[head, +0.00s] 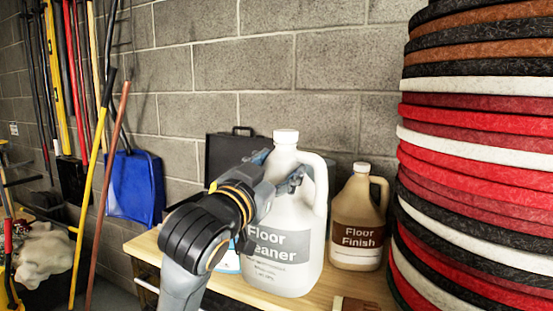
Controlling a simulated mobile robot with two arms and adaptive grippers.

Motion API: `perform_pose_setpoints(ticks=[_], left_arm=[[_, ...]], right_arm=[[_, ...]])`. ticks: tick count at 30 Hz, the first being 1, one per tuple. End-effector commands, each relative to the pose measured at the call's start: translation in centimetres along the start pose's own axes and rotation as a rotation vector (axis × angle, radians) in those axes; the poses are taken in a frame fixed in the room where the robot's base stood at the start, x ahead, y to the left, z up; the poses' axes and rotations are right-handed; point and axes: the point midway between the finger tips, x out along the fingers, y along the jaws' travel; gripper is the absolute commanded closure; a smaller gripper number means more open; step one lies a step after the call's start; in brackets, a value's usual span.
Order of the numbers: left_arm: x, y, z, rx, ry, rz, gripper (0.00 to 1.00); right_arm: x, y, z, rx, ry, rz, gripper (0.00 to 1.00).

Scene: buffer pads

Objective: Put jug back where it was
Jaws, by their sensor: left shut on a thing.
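A large white jug (312,238) labelled "Floor Cleaner" stands upright at the wooden bench, at the middle of the head view. My left gripper (292,180) is at the upper part of the jug, near its handle, and is shut on it. My left arm comes from the lower left and covers the jug's left side. The jug's bottom is at or just above the bench top; I cannot tell if it touches. My right gripper is not in view.
A smaller tan jug (359,222) labelled "Floor Finish" stands just right and behind. A tall stack of round pads (480,150) fills the right side. A black case (231,150) stands by the wall. The wooden bench (145,246) has bare room at its left end. Long-handled tools (95,150) lean at left.

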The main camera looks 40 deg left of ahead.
Motion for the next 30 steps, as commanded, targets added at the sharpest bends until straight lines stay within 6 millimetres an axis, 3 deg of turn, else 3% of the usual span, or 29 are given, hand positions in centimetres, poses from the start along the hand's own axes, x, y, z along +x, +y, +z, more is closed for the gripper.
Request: perform_pose_setpoints(ticks=[1, 3, 18, 28, 30], left_arm=[[0.2, -0.3, -0.7, 0.000, 0.005, -0.003, 1.00], [0.4, -0.2, -0.6, -0.001, 0.006, -0.004, 1.00], [2.8, 0.3, 1.3, 0.005, 0.005, -0.010, 1.00], [7.1, 1.4, 4.1, 0.005, 0.007, -0.011, 1.00], [7.8, 1.9, 5.5, 0.003, 0.005, -0.010, 1.00]], right_arm=[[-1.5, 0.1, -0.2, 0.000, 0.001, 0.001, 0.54], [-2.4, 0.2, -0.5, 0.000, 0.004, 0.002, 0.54], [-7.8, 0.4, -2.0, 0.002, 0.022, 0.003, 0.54], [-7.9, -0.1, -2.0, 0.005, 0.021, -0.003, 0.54], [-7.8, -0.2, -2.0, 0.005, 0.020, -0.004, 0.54]])
